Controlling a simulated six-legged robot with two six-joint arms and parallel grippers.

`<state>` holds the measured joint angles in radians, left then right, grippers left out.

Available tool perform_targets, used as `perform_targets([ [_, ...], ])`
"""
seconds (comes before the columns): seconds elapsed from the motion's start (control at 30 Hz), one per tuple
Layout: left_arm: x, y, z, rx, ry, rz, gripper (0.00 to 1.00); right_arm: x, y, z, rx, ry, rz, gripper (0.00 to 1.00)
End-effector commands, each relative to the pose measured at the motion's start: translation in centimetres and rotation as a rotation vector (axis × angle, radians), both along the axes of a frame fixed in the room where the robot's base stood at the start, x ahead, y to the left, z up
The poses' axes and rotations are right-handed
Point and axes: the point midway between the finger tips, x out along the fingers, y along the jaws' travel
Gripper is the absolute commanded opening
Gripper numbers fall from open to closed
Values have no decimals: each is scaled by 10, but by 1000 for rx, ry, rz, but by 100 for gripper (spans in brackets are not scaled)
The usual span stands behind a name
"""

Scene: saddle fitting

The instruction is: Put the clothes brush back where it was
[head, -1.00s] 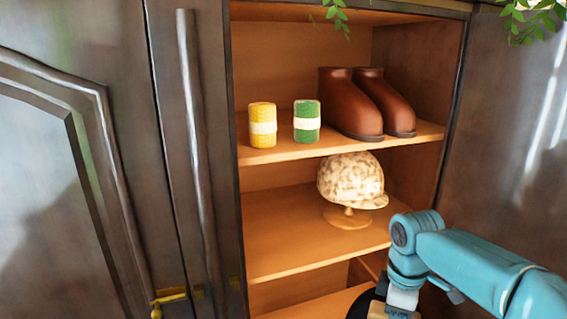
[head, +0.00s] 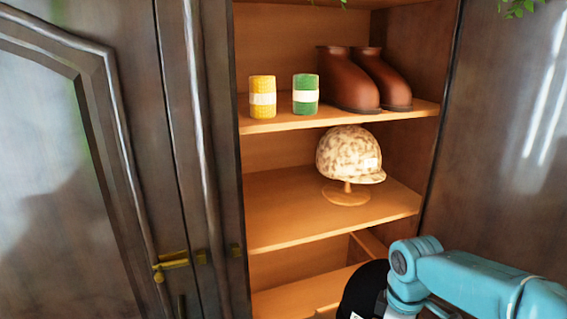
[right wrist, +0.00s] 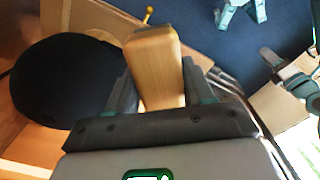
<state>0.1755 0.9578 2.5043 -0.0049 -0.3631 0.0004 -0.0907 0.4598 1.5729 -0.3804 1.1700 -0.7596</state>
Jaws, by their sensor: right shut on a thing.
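My right gripper (right wrist: 156,88) is shut on a pale wooden block-like piece, which I take to be the clothes brush (right wrist: 157,65). The brush sticks out beyond the jaws in the right wrist view; its bristles do not show. In the head view my right arm comes in from the lower right, and its gripper and the brush are below the frame. A black rounded thing, perhaps a hat or helmet (right wrist: 62,82), lies close to the left of the gripper; it also shows at the bottom of the head view (head: 360,290). My left gripper is not seen in the head view.
The open cupboard has wooden shelves. A patterned cap on a wooden stand (head: 348,158) is on the middle shelf (head: 275,215), clear at its left. A closed door (head: 90,170) is left.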

Motion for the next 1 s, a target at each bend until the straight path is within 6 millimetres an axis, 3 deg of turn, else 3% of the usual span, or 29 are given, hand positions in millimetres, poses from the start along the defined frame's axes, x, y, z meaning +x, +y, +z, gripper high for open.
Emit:
perform_targets([
  [0.03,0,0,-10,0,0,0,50,-7,2,-20,0,4,-59,24],
  [0.1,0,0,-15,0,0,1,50,-14,4,-37,0,3,-161,24],
  [0.3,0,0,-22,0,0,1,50,-33,14,-79,-1,5,-537,24],
  [0.6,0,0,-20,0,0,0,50,-30,23,-91,-1,1,-963,24],
  [1.0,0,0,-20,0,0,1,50,-29,23,-90,-1,1,-1013,24],
])
